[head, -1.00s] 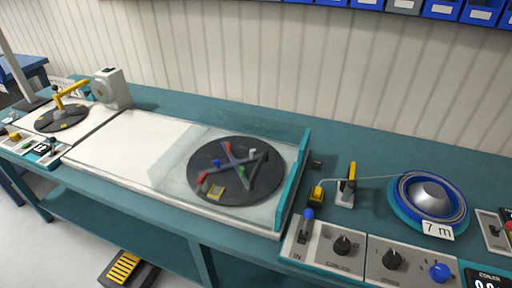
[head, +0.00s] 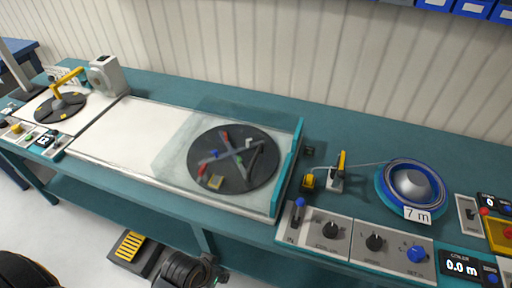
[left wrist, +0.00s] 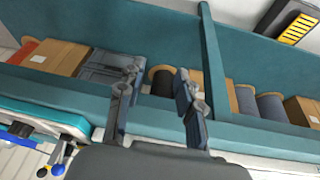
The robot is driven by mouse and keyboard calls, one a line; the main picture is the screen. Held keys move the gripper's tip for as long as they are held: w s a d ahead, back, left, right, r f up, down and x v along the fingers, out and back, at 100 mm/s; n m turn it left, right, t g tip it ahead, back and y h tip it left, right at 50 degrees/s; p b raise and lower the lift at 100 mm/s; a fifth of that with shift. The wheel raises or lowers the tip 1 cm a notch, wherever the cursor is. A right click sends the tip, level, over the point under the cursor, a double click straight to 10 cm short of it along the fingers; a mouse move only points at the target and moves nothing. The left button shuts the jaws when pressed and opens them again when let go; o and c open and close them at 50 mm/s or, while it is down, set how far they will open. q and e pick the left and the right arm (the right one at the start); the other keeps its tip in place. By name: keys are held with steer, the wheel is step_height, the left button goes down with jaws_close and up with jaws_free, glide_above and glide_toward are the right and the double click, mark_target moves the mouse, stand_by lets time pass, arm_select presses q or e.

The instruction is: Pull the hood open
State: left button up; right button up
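The hood is a clear see-through cover (head: 168,158) with a teal end frame (head: 288,170). It sits over a dark round coiler plate (head: 233,159) that carries a cross of bars and coloured pegs. The plate shows through the hood. My left gripper (left wrist: 155,92) is open and empty in the left wrist view, its two fingers apart in front of the bench's lower shelf. In the head view a dark part of my left arm shows at the bottom, below the bench front and apart from the hood. My right gripper is not seen.
A blue cable reel (head: 411,187) tagged 7 m stands right of a yellow-handled device (head: 339,172). Control panels (head: 334,234) with knobs line the front edge. Boxes (left wrist: 60,57) and spools lie on the lower shelf. A yellow-striped pedal (head: 131,246) is on the floor.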

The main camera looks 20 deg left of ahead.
arm_select(q)
step_height(320, 180, up, 6)
steer(key=w+d+t+h, duration=0.1)
steer(key=w, duration=0.1)
steer(key=n+t+h+p, duration=0.2)
steer(key=n+t+h, duration=0.2)
steer(key=n+t, duration=0.55)
glide_toward(256, 154)
steer(key=shift+m+t, duration=0.25)
steer(key=x, duration=0.3)
steer(key=p+x, duration=0.1)
steer(key=x, duration=0.1)
steer(key=f+p+x, duration=0.1)
steer(key=x, duration=0.2)
steer(key=shift+w+d, duration=0.15)
steer(key=shift+w, duration=0.1)
steer(key=shift+w+d+f+p, duration=0.25)
steer(key=shift+w+p, duration=0.05)
steer(key=shift+w, duration=0.3)
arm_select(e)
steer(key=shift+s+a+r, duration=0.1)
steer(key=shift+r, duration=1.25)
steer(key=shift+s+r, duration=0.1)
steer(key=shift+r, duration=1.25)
arm_select(q)
steer(key=shift+c, duration=0.5)
jaws_close()
